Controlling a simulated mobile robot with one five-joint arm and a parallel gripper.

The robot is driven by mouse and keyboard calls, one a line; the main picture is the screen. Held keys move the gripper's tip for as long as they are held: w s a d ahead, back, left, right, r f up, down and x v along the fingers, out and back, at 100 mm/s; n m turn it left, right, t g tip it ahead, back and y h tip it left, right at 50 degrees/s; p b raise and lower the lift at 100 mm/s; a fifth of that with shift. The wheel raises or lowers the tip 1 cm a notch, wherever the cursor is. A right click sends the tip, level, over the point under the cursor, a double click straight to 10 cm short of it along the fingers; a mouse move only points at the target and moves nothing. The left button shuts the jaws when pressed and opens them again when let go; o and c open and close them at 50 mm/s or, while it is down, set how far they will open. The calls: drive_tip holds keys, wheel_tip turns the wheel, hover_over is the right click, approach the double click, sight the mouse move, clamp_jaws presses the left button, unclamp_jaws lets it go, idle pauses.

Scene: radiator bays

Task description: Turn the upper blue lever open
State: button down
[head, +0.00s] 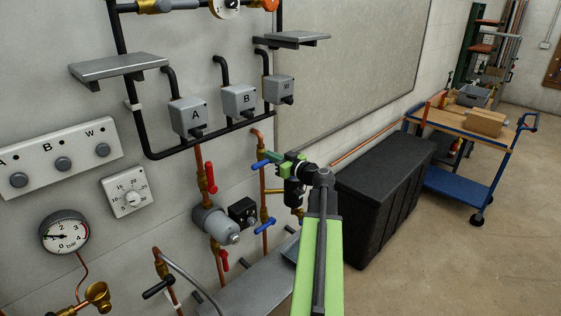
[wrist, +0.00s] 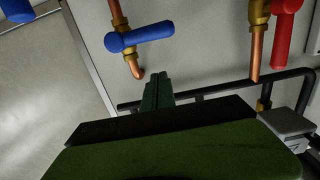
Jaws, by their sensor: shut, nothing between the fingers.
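The upper blue lever (head: 261,164) sits on a copper pipe on the wall, crosswise to the pipe. In the wrist view the blue lever (wrist: 145,36) also lies across its pipe, with its round hub at the left. My gripper (head: 270,156) is beside the upper lever in the head view, its green fingers together and empty. In the wrist view the closed fingertips (wrist: 157,77) point toward the lever, with a visible gap in the picture. The true depth between them is hard to tell. A lower blue lever (head: 265,225) is below on the wall.
A red lever (head: 211,178) is on the neighbouring pipe and shows in the wrist view (wrist: 284,35). Grey boxes A (head: 188,117), B (head: 239,101) and W (head: 279,88) hang above. A black chest (head: 375,205) and blue trolley (head: 460,180) stand at right.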

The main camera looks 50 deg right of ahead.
sight(265, 162)
drive_tip(key=w+f+b, duration=0.1)
drive_tip(key=f+b, duration=0.1)
drive_tip(key=w+f+b, duration=0.2)
drive_tip(key=shift+w+d, duration=0.1)
drive_tip(key=shift+w, duration=0.05)
